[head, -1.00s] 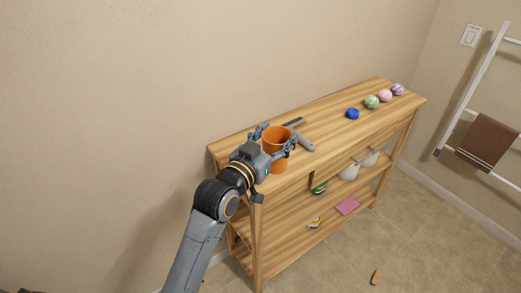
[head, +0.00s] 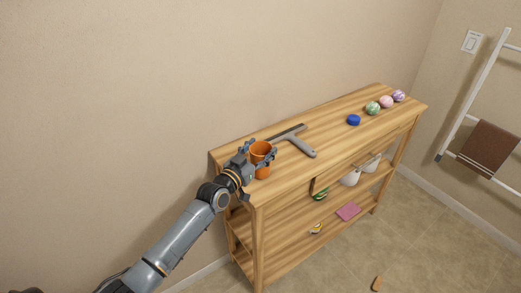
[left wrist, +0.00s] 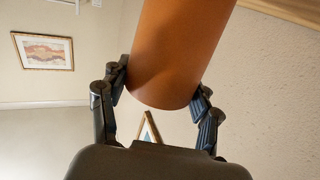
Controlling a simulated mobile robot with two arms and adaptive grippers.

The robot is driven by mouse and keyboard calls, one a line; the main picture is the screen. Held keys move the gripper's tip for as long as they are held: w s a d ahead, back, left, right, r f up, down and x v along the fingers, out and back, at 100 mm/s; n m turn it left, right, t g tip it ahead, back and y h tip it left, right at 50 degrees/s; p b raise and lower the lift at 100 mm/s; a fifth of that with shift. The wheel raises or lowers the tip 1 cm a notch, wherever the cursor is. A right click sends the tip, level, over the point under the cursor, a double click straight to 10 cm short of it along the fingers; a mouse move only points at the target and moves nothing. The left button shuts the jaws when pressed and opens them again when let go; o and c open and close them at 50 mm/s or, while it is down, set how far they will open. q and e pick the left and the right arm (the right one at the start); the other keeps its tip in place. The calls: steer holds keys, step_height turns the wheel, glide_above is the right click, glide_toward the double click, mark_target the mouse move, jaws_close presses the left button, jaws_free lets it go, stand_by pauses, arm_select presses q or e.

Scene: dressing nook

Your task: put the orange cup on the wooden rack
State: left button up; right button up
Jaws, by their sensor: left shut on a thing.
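The orange cup (head: 261,150) shows at the left end of the wooden rack (head: 335,137), in front of its top board. I cannot tell whether it touches the board. My left gripper (head: 260,163) is shut on the cup, with its fingers on opposite sides. In the left wrist view the cup (left wrist: 178,50) fills the upper middle between the two fingers (left wrist: 160,95), and part of it lies beyond the frame's top. My right gripper is not in view.
A grey squeegee (head: 299,143) lies on the top board just right of the cup. A blue round thing (head: 354,120) and several balls (head: 386,102) are farther right. Lower shelves hold white containers (head: 351,178) and a pink cloth (head: 348,211). A towel rail (head: 473,110) stands at right.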

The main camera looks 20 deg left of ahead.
arm_select(q)
steer(key=shift+f, duration=0.15)
steer(key=shift+f, duration=0.25)
steer(key=o, duration=1.2)
steer(key=shift+r, duration=0.1)
steer(key=shift+c, duration=0.2)
steer(key=shift+r, duration=0.15)
steer(key=shift+s, duration=0.3)
steer(key=b+v, duration=0.1)
steer(key=v, duration=1)
steer(key=shift+s+a, duration=0.2)
